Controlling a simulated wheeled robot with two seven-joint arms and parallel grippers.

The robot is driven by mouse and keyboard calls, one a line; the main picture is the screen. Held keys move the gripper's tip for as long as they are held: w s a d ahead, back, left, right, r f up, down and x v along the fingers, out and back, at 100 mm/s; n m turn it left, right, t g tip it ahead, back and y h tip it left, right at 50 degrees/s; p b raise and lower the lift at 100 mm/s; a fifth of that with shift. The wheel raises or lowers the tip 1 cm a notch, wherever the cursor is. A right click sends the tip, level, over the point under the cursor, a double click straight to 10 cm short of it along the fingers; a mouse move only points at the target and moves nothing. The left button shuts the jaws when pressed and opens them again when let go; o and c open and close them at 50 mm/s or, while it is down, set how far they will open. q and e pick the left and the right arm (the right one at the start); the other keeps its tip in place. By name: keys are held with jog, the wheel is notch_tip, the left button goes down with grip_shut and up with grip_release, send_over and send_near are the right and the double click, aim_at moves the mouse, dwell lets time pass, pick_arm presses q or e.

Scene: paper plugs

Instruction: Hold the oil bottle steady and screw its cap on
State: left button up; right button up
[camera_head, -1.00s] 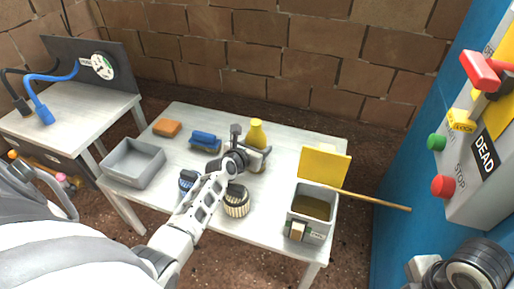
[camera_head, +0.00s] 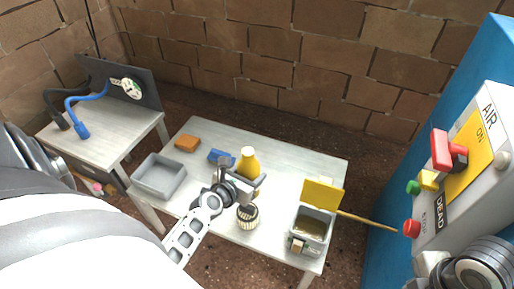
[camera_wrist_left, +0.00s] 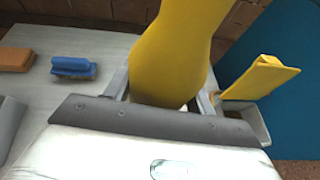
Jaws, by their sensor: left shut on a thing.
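The yellow oil bottle (camera_head: 248,163) stands upright on the pale table. My left gripper (camera_head: 246,182) is shut around its lower body. In the left wrist view the bottle (camera_wrist_left: 178,48) fills the space between the two fingers of the gripper (camera_wrist_left: 163,92), and its top is cut off by the frame. I cannot tell a separate cap on or off the bottle, as its top is small in the head view. My right arm shows at the lower right of the head view, but its fingers are not seen.
A ribbed cream container (camera_head: 247,217) stands close in front of the bottle. A grey bin (camera_head: 160,176), an orange block (camera_head: 187,143) and a blue brush (camera_head: 221,157) are at left. A control panel (camera_head: 465,165) stands far right.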

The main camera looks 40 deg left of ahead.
pick_arm(q)
jog(key=shift+s+d+r, duration=0.15)
jog(key=shift+s+r, duration=0.15)
jog(key=shift+s, duration=0.35)
pick_arm(e)
jog(key=shift+r, duration=0.3)
pick_arm(q)
jog(key=shift+o, duration=1.1)
jog(key=c, duration=0.6)
